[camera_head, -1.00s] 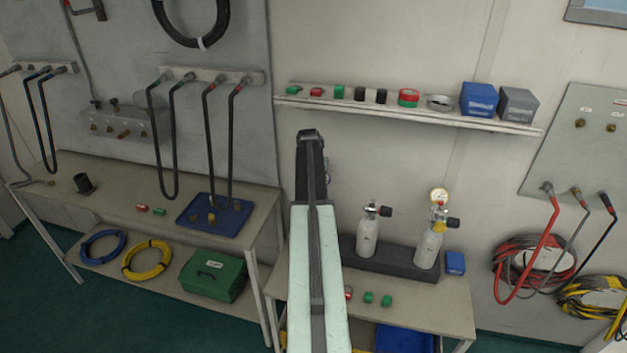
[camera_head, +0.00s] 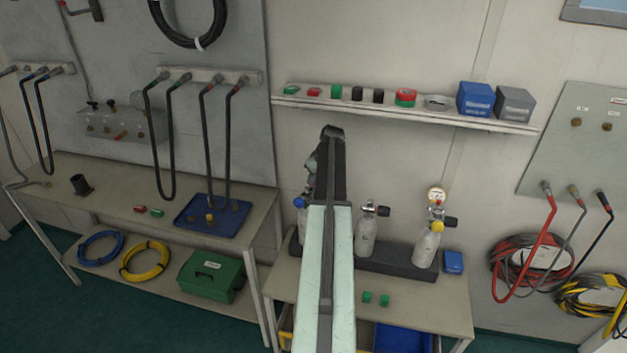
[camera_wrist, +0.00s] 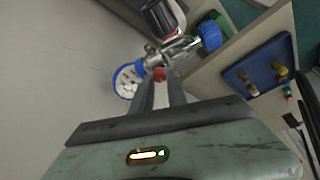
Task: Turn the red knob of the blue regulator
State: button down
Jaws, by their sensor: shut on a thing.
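In the wrist view the blue regulator shows a blue-rimmed gauge (camera_wrist: 127,80), a metal body and a round blue part (camera_wrist: 210,35). Its small red knob (camera_wrist: 159,74) sits between my fingertips. My gripper (camera_wrist: 160,80) is shut on the red knob. In the head view my arm hides most of the regulator, and a bit of blue (camera_head: 300,202) shows just left of the arm above the bench. My fingers cannot be made out there.
Two grey cylinders (camera_head: 366,236) (camera_head: 427,246) with valves stand in a dark rack right of my arm. Green caps (camera_head: 376,299) lie on the bench. A wall shelf (camera_head: 400,115) is above. The left table holds a blue tray (camera_head: 180,222).

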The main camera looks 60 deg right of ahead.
jog(key=shift+n, duration=0.7)
jog(key=shift+s+y, duration=0.1)
jog(key=shift+y, duration=0.2)
jog(key=c, duration=1.3)
grip_release()
jog(key=shift+r+p, duration=0.3)
jog(key=p+v, duration=0.5)
jog(key=v, duration=0.1)
jog(key=s+a+f+b, duration=0.1)
jog(key=s+a, duration=0.1)
jog(key=s, duration=0.9)
jog(key=shift+s+f, duration=0.2)
jog(key=shift+f, duration=0.05)
